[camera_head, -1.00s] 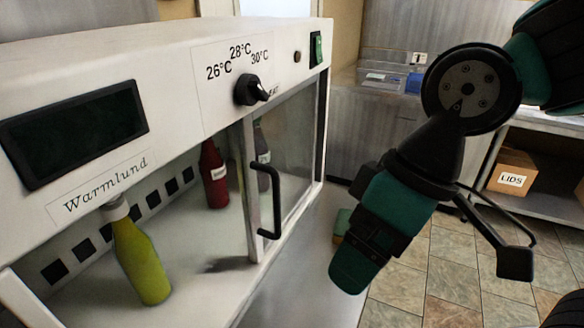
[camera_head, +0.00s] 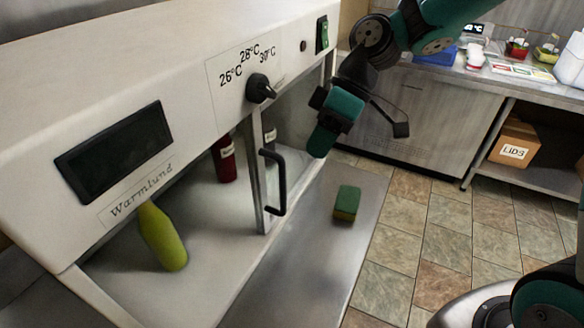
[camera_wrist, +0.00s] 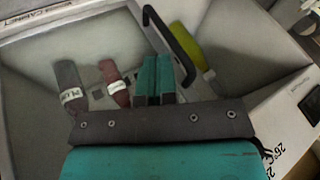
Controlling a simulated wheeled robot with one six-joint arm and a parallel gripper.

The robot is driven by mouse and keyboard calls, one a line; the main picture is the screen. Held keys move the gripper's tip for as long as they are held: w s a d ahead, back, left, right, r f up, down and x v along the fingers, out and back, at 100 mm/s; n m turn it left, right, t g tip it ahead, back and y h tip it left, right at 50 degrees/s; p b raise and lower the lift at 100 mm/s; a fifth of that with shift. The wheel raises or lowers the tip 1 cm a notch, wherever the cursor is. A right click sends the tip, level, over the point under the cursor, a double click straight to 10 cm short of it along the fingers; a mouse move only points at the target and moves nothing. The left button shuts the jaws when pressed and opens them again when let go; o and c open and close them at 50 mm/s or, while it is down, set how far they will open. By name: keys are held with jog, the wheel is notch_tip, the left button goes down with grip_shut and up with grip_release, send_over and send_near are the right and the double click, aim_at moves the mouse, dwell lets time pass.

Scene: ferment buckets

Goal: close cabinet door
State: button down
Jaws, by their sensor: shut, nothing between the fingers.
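The white cabinet (camera_head: 205,108), labelled Warmlund, stands at the left in the head view. Its glass door, with a pale upright frame (camera_head: 257,170) and a black handle (camera_head: 278,182), covers the right part of the front. The left part is uncovered. My gripper (camera_head: 320,143) is shut and empty, in front of the cabinet's right end, right of the handle and apart from it. In the wrist view my shut teal fingers (camera_wrist: 155,82) show beside the black handle (camera_wrist: 173,45). I cannot tell if they touch the glass.
Inside stand a yellow-green bottle (camera_head: 163,238), a red bottle (camera_head: 224,160) and a grey bottle (camera_wrist: 70,88). A green and yellow sponge (camera_head: 346,203) lies on the metal surface (camera_head: 310,245) in front. A counter (camera_head: 500,78) and a LIDS box (camera_head: 512,146) are at the right.

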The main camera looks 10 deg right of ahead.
jog(key=shift+n, duration=0.5)
jog(key=a+f, duration=0.1)
jog(key=f, duration=0.2)
jog(key=a+f+p, duration=0.1)
jog(key=a+f, duration=0.1)
jog(key=f, duration=0.1)
jog(key=a+f+p, duration=0.1)
jog(key=f, duration=0.2)
jog(key=shift+w+a, duration=0.15)
jog(key=shift+a, duration=0.15)
jog(key=shift+a+f, duration=0.1)
